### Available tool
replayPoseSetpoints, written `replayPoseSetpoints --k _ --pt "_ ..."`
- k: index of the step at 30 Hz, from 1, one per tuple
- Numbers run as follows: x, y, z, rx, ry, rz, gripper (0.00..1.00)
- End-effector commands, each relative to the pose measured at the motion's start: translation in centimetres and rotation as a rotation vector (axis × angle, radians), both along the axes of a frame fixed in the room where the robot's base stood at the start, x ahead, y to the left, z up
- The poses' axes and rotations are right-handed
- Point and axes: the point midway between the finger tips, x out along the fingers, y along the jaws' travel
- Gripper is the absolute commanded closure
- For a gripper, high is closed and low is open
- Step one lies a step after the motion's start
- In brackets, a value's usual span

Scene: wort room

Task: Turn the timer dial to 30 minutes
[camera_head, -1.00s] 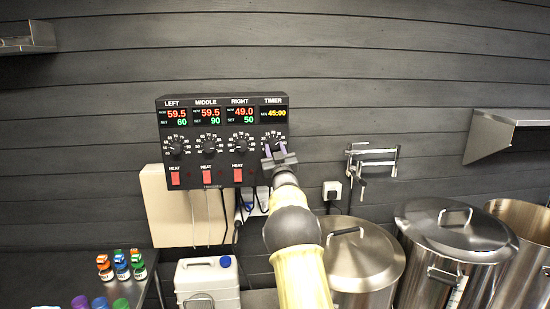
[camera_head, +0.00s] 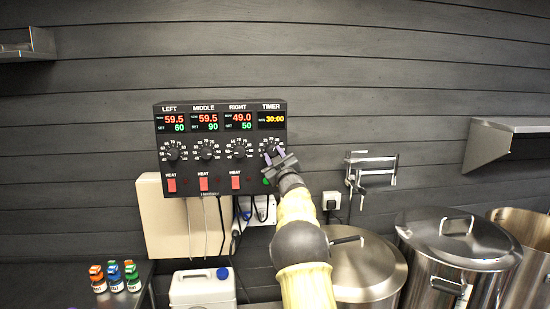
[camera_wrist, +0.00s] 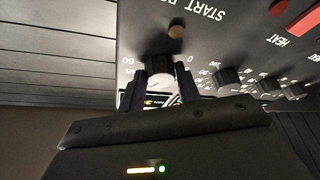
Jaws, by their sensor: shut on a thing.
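The black control panel (camera_head: 220,187) hangs on the dark plank wall. Its timer display (camera_head: 272,119) at the right end reads 30:00 in yellow. My gripper (camera_head: 274,157) is at the timer dial below that display and hides much of it in the head view. In the wrist view the timer dial (camera_wrist: 160,73) sits between the two fingers of my gripper (camera_wrist: 159,84), which are shut on it. The dial's pointer is not clear.
Three more dials, for left (camera_head: 172,151), middle (camera_head: 207,150) and right (camera_head: 239,149), sit beside it, with red heat switches (camera_head: 204,184) below. Steel pots (camera_head: 455,250) stand at lower right. A wall bracket (camera_head: 371,170) is right of the panel.

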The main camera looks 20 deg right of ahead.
Motion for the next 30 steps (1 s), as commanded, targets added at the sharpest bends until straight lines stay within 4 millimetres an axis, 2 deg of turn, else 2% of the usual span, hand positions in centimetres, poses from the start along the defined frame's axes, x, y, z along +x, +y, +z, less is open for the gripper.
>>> replayPoseSetpoints --k 2,3,5,6,15,20,30 --pt "0.0 0.1 0.3 0.000 -0.005 0.002 0.90" --pt "0.0 0.1 0.3 0.000 -0.005 0.002 0.59" --pt "0.0 0.1 0.3 0.000 -0.005 0.002 0.47" --pt "0.0 0.1 0.2 0.000 -0.005 0.002 0.45" --pt "-0.1 0.0 0.1 0.001 -0.002 0.001 0.45" --pt "-0.8 0.0 -0.3 0.001 -0.003 0.000 0.45" --pt "-4.6 0.3 -1.8 0.001 -0.003 0.000 0.45"
